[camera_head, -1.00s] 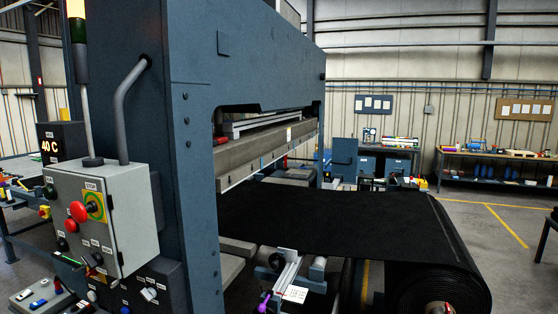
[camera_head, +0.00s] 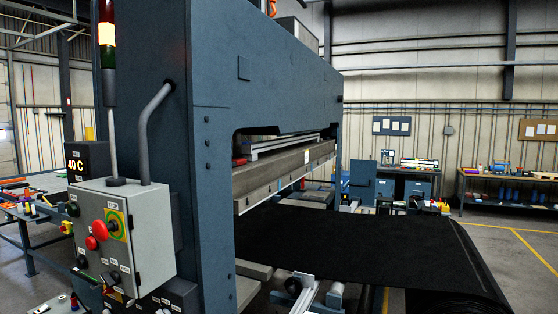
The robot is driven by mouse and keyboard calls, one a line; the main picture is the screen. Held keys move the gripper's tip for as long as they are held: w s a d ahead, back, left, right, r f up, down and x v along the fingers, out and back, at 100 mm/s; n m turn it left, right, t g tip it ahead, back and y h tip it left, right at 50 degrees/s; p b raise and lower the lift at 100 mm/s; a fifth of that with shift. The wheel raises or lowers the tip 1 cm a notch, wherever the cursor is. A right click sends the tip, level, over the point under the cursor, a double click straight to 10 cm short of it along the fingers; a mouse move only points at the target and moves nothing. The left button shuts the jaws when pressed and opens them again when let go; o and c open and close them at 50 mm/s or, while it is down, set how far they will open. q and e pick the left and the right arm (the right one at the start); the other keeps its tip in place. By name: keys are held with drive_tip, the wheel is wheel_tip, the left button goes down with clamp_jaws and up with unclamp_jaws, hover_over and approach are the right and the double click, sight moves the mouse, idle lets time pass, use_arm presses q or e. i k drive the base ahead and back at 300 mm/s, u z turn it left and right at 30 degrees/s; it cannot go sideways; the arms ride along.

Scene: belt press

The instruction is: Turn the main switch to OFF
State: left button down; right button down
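A grey control box (camera_head: 155,240) is mounted on the side of the press at the lower left. Its front carries a red mushroom button on a yellow-green plate (camera_head: 113,225), a second red button (camera_head: 91,243) and several dark knobs. A small red-and-yellow switch (camera_head: 66,227) shows at the box's left edge; it looks like the main switch, but its position and lettering are too small to read. Neither of my grippers is in view.
The blue press frame (camera_head: 205,150) stands right beside the box. A bent grey pipe (camera_head: 145,140) and a signal tower (camera_head: 106,45) rise above it. A black belt (camera_head: 360,245) runs out to the right. A workbench (camera_head: 30,215) stands behind at the left.

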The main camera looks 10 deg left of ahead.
sight(110, 291)
drive_tip(key=u, duration=1.95)
drive_tip(key=k, duration=0.6)
drive_tip(key=u, duration=0.9)
drive_tip(key=i, duration=1.2)
drive_tip(key=u, duration=0.2)
drive_tip(key=i, duration=2)
drive_tip(key=z, duration=0.5)
drive_tip(key=i, duration=1.2)
drive_tip(key=z, duration=0.9)
